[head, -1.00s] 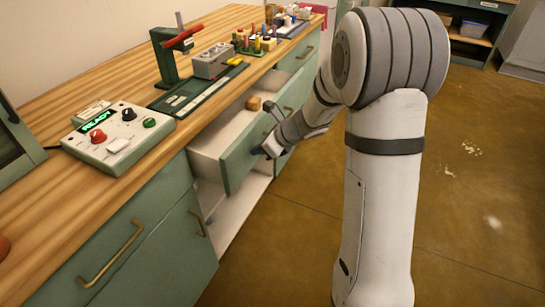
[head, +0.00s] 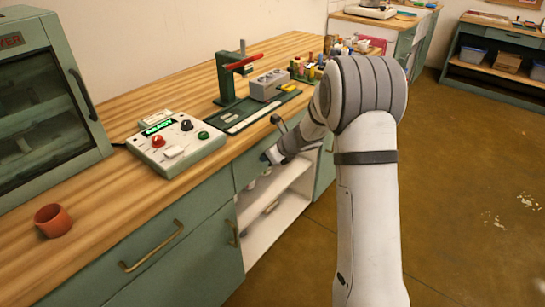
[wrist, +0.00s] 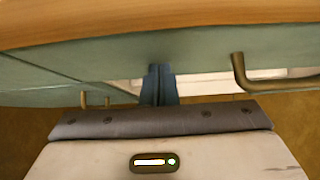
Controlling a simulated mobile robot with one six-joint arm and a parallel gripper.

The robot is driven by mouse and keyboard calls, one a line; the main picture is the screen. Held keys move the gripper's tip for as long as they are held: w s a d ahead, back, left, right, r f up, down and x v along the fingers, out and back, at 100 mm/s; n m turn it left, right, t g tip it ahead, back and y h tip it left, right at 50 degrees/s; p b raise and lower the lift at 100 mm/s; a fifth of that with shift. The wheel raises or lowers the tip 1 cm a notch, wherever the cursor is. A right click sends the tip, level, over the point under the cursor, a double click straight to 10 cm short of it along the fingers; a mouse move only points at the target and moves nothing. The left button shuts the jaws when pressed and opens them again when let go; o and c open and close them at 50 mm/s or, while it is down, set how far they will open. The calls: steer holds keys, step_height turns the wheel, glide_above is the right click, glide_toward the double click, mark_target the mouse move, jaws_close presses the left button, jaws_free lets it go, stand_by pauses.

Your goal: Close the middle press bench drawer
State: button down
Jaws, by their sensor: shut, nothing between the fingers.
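The middle press bench drawer has a green front (head: 250,162) just under the wooden top. It looks flush with the bench face, or nearly so, and its inside is no longer visible. In the wrist view the drawer front (wrist: 205,48) spans the picture below the top's edge, with a brass handle (wrist: 238,72) at right. My gripper (head: 268,157) is shut and empty at the lower part of the front. Its dark fingertips (wrist: 158,72) reach the front left of the handle; whether they touch it I cannot tell.
An open white shelf compartment (head: 268,222) lies below the drawer. A green cabinet front (head: 165,262) with brass handles is to the left. A control box (head: 175,145), a press (head: 232,80) and a terracotta cup (head: 53,220) stand on the wooden top. The floor at right is clear.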

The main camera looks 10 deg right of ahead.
steer(key=shift+w+a+r, duration=0.15)
steer(key=shift+w+r, duration=0.1)
steer(key=shift+r, duration=0.1)
